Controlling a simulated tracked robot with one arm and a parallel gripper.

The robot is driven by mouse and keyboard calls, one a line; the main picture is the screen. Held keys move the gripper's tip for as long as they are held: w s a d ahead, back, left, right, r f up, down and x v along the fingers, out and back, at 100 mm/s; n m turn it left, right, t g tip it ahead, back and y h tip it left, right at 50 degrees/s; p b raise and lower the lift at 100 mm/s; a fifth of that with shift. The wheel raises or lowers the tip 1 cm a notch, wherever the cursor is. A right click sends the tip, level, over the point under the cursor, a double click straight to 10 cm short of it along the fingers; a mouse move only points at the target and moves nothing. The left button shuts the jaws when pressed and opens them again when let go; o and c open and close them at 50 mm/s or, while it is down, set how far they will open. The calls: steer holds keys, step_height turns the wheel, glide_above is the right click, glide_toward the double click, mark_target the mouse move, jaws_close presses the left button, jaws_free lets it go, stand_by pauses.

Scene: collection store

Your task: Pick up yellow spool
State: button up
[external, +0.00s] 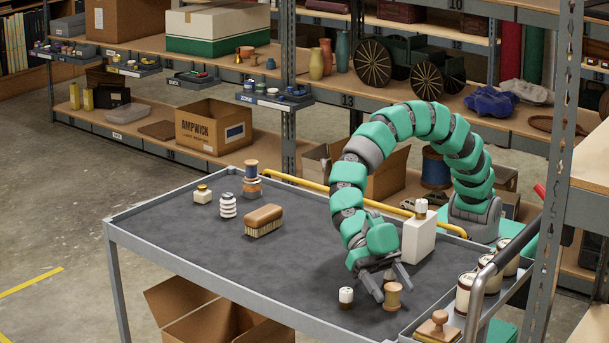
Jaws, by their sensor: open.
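The yellow spool (392,297) stands upright near the front right of the cart top. It is a pale tan-yellow with wide end rims. My gripper (393,291) points down right at it, with its two grey fingers spread apart. In the picture one finger comes down to the left of the spool and the other to the right. I cannot tell whether either finger touches it. A small brown shape (389,275) shows between the fingers just behind the spool; I cannot tell what it is.
A brush (263,220), a ribbed white insulator (228,206) and a stacked spool (252,180) stand to the left. The cart's middle (300,265) is clear.

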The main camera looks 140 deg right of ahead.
steer(key=shift+w+a+f, duration=0.2)
steer(key=shift+a+f, duration=0.05)
steer(key=shift+a, duration=0.2)
steer(key=c, duration=1.1)
steer(key=shift+o, duration=0.2)
